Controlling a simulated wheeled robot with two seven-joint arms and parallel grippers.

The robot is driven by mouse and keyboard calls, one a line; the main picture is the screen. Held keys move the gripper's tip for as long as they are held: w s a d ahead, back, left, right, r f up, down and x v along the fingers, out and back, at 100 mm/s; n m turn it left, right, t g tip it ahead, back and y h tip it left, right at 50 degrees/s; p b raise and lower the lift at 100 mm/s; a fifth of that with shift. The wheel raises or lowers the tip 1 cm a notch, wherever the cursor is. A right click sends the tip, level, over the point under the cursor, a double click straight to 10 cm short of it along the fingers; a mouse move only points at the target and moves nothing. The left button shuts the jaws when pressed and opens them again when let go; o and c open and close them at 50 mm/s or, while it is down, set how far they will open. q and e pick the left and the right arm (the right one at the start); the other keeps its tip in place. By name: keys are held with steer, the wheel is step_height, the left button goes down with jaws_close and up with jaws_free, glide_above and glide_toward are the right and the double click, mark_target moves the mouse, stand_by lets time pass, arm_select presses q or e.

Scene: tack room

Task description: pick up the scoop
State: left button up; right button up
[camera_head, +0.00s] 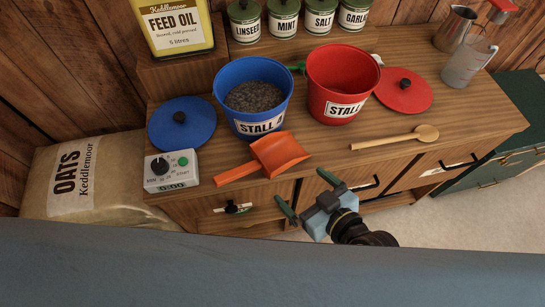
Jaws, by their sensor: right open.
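An orange scoop (278,155) lies on the wooden counter in front of the blue bucket. Its handle points to the left, toward the grey timer box, and its broad pan is on the right. My right gripper (307,192) is in front of the counter's front edge, to the lower right of the scoop. Its two green-tipped fingers are spread, with nothing between them, and it is apart from the scoop. My left gripper is out of view.
A blue bucket (226,91) of dark pellets and a red bucket (331,106) stand behind the scoop. The timer (158,185) and blue lid (197,137) are left. A wooden spoon (394,138) and red lid (412,99) lie right. Jars (285,22) stand behind.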

mark_target(284, 169)
steer(key=x, duration=0.4)
steer(key=f+x, duration=0.1)
steer(key=x, duration=0.2)
steer(key=shift+w+d+b, duration=0.1)
steer(key=shift+d+b, duration=0.25)
steer(key=shift+d, duration=0.05)
steer(key=shift+w+a+f, duration=0.2)
steer(key=shift+w+a, duration=0.1)
steer(key=shift+w, duration=0.1)
steer(key=c, duration=1.2)
steer(key=shift+s+r, duration=0.1)
steer(key=shift+r, duration=0.05)
